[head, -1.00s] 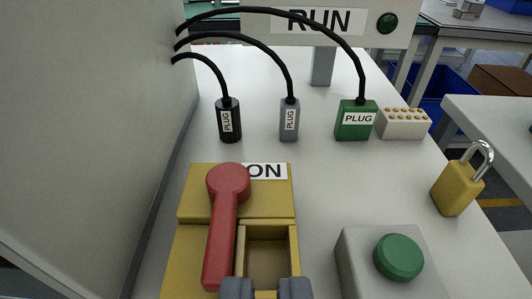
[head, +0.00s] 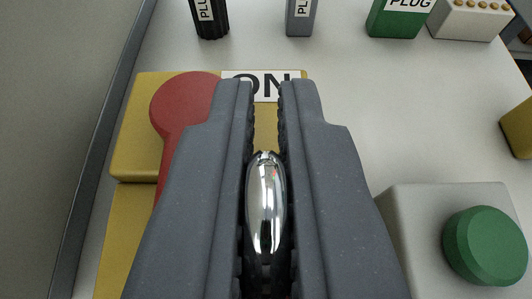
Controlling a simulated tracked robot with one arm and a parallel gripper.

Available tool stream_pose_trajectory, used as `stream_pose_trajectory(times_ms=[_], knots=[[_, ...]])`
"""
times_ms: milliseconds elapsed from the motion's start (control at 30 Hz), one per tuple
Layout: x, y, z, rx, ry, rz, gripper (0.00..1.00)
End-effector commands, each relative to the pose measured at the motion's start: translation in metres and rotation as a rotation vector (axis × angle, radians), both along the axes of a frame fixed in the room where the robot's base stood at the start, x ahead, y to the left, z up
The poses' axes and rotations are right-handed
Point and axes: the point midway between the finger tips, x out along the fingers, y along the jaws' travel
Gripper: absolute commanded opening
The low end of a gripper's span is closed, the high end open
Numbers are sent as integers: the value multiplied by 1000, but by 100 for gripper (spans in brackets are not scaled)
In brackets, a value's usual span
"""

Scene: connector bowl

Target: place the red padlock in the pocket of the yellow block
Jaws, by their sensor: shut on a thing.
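My gripper (head: 266,92) is shut on the shiny metal shackle of a padlock (head: 266,205). The padlock's body is hidden below the fingers, so its colour does not show. The gripper is over the yellow block (head: 128,155). The block's pocket is hidden behind my fingers. The red lever (head: 183,105) on the block shows left of the gripper, with its lower part covered. The white ON label (head: 262,77) is just beyond the fingertips.
A grey box with a green button (head: 484,245) stands at the right. A yellow padlock (head: 518,130) is cut by the right edge. Black (head: 209,18), grey (head: 300,18) and green (head: 394,18) plugs stand at the back, beside a white connector (head: 470,18). A wall runs along the left.

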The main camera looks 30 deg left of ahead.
Motion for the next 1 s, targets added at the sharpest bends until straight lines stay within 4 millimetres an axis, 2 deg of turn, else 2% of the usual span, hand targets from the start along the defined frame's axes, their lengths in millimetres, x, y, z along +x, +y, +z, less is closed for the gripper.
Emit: stream_pose_trajectory(times_ms=[300, 333, 400, 767, 1000], knots=[[0, -1, -2, 1, -2, -1, 0], [0, -1, -1, 1, -2, -1, 15], [0, -1, -1, 1, -2, -1, 29], [-1, -2, 2, 1, -2, -1, 29], [-22, -17, 14, 1, -5, -2, 29]])
